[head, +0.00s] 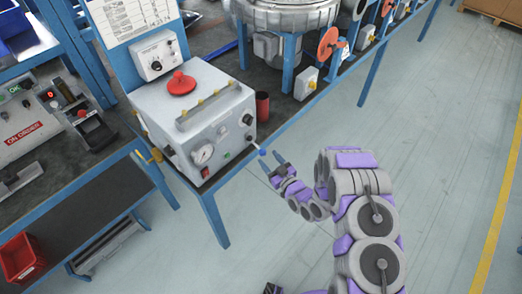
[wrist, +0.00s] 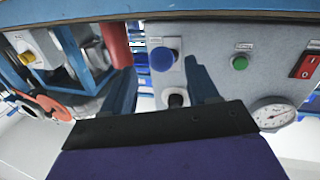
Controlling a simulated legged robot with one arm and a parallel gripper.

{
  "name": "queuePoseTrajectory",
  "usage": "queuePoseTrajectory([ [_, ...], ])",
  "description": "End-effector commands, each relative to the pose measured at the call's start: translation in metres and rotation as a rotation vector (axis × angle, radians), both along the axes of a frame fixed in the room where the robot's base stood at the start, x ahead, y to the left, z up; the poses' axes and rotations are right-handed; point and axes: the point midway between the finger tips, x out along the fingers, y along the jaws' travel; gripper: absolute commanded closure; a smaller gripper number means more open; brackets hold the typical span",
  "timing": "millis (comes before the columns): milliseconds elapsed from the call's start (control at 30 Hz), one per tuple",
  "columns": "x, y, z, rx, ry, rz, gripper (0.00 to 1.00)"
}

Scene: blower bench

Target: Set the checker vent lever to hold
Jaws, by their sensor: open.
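The checker (head: 229,111) is a pale grey box on the bench with a red knob on top and a gauge and controls on its front. A lever with a blue ball end (head: 262,152) sticks out from the front's right side. The blue ball (wrist: 162,59) also shows in the wrist view, seen nearly end-on, between my fingers. My gripper (head: 271,163) is open just in front of the ball, with a finger to each side in the wrist view (wrist: 162,84). I cannot tell whether a finger touches it. The lever's markings are too small to read.
On the front are a gauge (wrist: 272,114), a green button (wrist: 240,62), a red switch (wrist: 306,66) and a black knob (wrist: 176,98). A dark red cup (head: 262,106) stands right of the checker. The floor (head: 300,225) before the bench is clear.

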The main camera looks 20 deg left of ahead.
Motion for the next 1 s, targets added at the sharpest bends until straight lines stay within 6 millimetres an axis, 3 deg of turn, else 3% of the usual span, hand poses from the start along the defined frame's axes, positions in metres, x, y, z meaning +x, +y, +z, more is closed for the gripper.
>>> queuePoseTrajectory([
  [100, 0.013, 0.02, -0.001, 0.001, -0.005, 0.003, 0.41],
  [300, 0.031, 0.04, 0.0, 0.001, -0.001, 0.002, 0.41],
  [767, 0.04, 0.053, 0.001, 0.0, -0.001, -0.001, 0.41],
  [1000, 0.04, 0.052, 0.001, 0.001, -0.001, 0.0, 0.61],
])
